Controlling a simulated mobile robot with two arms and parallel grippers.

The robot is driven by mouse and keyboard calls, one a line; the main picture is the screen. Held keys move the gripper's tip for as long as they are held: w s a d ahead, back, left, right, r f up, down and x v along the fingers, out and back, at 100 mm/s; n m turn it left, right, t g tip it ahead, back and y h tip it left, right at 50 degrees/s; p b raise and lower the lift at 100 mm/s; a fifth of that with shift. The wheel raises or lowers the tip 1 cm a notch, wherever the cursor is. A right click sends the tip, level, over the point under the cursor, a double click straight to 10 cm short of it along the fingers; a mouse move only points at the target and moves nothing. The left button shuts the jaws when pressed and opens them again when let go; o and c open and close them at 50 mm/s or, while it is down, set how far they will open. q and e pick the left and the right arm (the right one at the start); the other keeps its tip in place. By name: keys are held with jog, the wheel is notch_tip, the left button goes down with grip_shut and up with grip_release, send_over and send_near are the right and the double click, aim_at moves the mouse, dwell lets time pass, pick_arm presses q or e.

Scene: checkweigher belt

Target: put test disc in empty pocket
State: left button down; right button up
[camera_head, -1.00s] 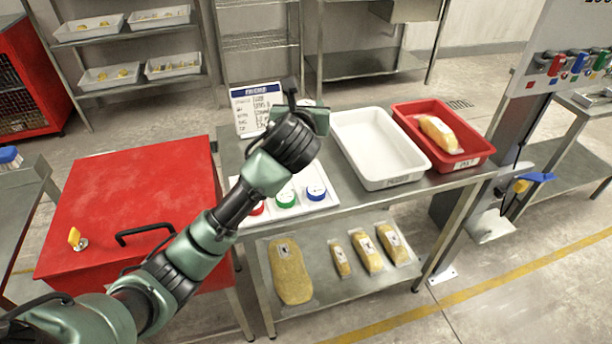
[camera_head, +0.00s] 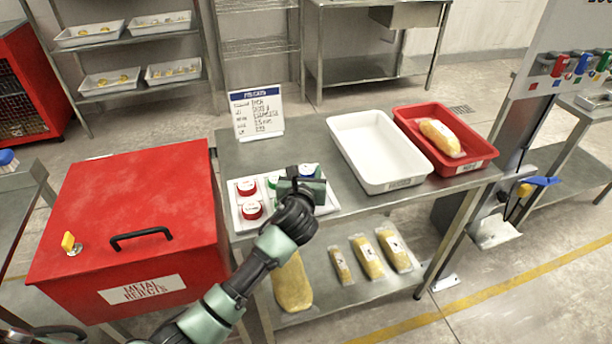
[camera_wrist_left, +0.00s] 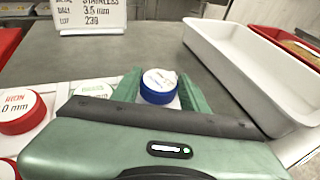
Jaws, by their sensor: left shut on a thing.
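My left gripper (camera_head: 302,180) is over the right part of the white disc holder (camera_head: 243,226). It is shut on a blue disc with a white top (camera_head: 309,170); in the left wrist view the blue disc (camera_wrist_left: 158,86) sits between the green fingertips. I cannot tell whether it is seated in a pocket. Two red discs stand at the holder's left, one at the back (camera_head: 247,188) and one in front (camera_head: 252,210). A green disc (camera_head: 273,183) is beside the gripper, partly hidden. My gripper and arm hide the front middle and right of the holder. My right gripper is not in view.
A sign card (camera_head: 257,112) stands behind the holder. A white tray (camera_head: 392,184) and a red tray (camera_head: 468,164) with a packed product are to the right. A red reject box (camera_head: 130,215) is left. The table between card and holder is bare.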

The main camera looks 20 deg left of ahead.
pick_arm(q)
jog(key=shift+f, duration=0.35)
jog(key=shift+f, duration=0.1)
jog(key=c, duration=1)
grip_release()
jog(key=shift+c, duration=0.2)
jog(key=v, duration=1.2)
jog(key=shift+p, duration=0.35)
